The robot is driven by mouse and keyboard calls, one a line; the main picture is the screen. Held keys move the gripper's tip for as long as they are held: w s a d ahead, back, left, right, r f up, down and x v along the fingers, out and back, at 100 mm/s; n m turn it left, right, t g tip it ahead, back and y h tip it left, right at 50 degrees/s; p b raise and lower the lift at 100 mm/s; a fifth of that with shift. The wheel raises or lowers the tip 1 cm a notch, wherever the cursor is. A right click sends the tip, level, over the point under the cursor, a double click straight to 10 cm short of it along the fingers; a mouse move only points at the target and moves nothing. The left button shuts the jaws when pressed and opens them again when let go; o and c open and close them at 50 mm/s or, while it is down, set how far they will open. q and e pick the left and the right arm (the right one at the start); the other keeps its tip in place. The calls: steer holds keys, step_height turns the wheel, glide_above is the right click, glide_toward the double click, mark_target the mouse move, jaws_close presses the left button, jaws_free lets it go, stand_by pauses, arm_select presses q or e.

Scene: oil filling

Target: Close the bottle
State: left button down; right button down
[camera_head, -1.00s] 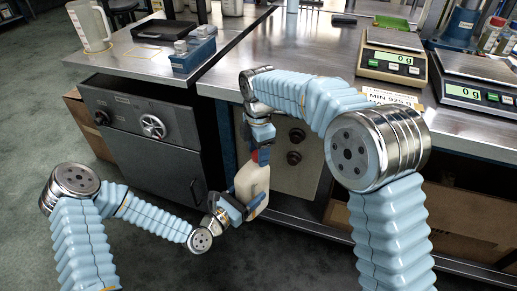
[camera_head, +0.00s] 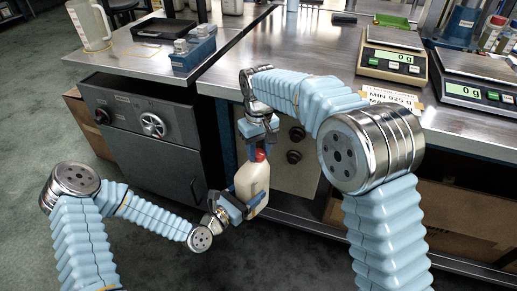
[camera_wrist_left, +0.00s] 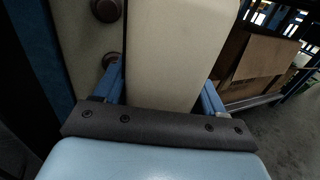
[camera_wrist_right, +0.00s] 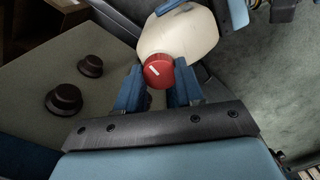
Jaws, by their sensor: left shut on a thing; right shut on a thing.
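A cream-coloured bottle (camera_head: 251,183) with a red cap (camera_head: 260,155) on its top is held in front of the bench, roughly upright. My left gripper (camera_head: 238,203) is shut on the bottle's body. In the left wrist view the bottle (camera_wrist_left: 170,55) fills the space between the two blue fingers. My right gripper (camera_head: 259,141) comes from above and is shut on the red cap. In the right wrist view the cap (camera_wrist_right: 158,72) lies between its fingertips, at the bottle's mouth. Whether the cap is fully tight cannot be told.
A grey cabinet with a dial (camera_head: 152,126) and a panel with dark knobs (camera_head: 296,135) stand behind the bottle. The steel bench (camera_head: 300,55) carries two scales (camera_head: 393,54) at the right. A jug (camera_head: 90,25) stands at the back left. Cardboard boxes (camera_head: 470,205) sit under the bench.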

steer(key=m, duration=1)
steer(key=c, duration=0.7)
jaws_free()
steer(key=shift+r, duration=2.25)
steer(key=shift+c, duration=0.3)
